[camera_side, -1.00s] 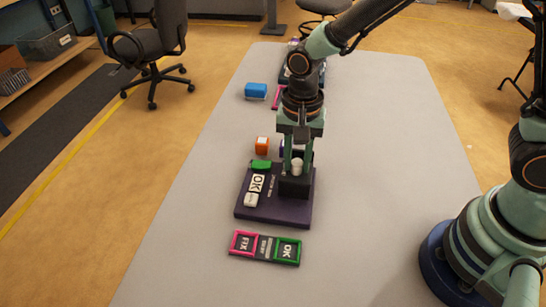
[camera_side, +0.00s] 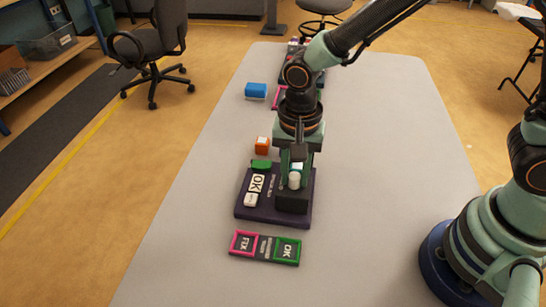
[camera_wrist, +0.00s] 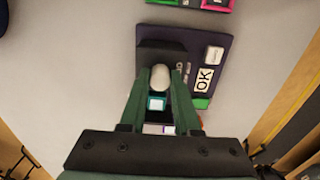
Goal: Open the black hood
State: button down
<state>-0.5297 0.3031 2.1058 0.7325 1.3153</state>
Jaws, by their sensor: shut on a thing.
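The black hood (camera_side: 292,201) sits on the right part of a dark purple board (camera_side: 263,215). It shows as a dark block in the wrist view (camera_wrist: 160,52). A pale rounded knob (camera_wrist: 158,77) is on the hood's side nearest my wrist. My gripper (camera_side: 296,178) is low over the board, its green fingers shut on the knob, one on each side. The fingers (camera_wrist: 158,79) also show in the wrist view. A teal-edged cube (camera_wrist: 157,103) shows between the fingers, behind the knob. How far the hood is tilted is hard to tell.
The board also bears an OK label (camera_side: 257,183), a white block (camera_side: 250,200) and a green piece (camera_side: 261,164). A FIX/OK tray (camera_side: 265,249) lies in front. An orange cube (camera_side: 262,145) and a blue box (camera_side: 255,90) stand farther back. The table's right side is clear.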

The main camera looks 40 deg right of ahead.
jog(key=c, duration=0.9)
grip_release()
jog(key=shift+c, duration=0.2)
jog(key=shift+r, duration=0.15)
jog(key=shift+r, duration=2.85)
